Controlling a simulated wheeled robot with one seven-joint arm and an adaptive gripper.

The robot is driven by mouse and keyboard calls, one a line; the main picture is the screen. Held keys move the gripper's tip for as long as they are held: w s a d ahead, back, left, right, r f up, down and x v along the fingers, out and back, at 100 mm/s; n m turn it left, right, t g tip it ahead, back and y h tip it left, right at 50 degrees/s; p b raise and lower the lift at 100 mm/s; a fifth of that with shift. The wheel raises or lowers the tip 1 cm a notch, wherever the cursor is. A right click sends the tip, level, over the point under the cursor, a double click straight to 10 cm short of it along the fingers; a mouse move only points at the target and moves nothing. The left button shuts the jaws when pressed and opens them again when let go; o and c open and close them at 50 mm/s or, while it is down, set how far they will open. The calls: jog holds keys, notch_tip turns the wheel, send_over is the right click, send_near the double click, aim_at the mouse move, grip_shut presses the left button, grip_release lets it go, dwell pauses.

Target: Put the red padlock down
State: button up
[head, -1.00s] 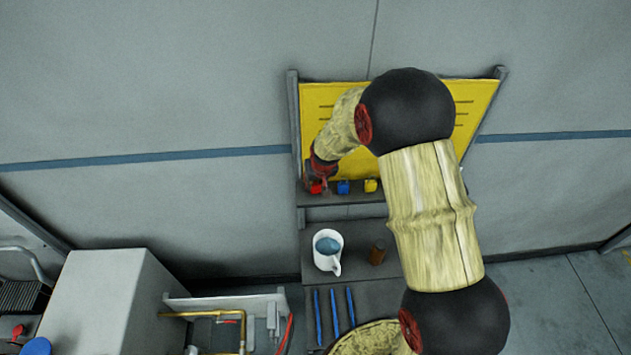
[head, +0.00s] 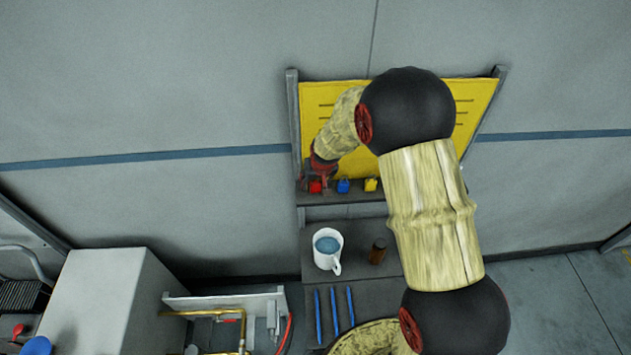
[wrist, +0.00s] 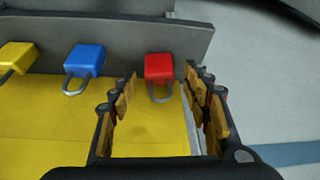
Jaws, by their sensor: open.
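The red padlock (head: 315,186) rests on the narrow shelf below the yellow board, at the shelf's left end in the head view. In the wrist view the red padlock (wrist: 159,68) shows its grey shackle towards me. My gripper (wrist: 163,92) is open, with one finger on each side of the padlock's shackle and a gap visible on both sides. In the head view my gripper (head: 323,178) is at the padlock, small and partly hidden by its own wrist.
A blue padlock (head: 343,186) and a yellow padlock (head: 371,185) sit beside the red one on the shelf. A white mug (head: 328,250), a brown cylinder (head: 378,251) and blue pens (head: 335,315) are on the surfaces below. The yellow board (head: 470,105) stands behind.

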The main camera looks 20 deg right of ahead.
jog(key=s+f+b+v, duration=0.1)
jog(key=s+v, duration=0.1)
jog(key=v, duration=2)
jog(key=s+r, duration=0.5)
jog(key=s, duration=0.7)
jog(key=s+r+t, duration=0.1)
jog(key=s+r, duration=0.4)
jog(key=s, duration=0.8)
jog(key=shift+n, duration=0.3)
jog(key=shift+a+f, duration=0.1)
notch_tip(320, 180, down, 22)
jog(key=b, duration=2.2)
jog(key=shift+r, duration=0.2)
jog(key=shift+c, duration=0.9)
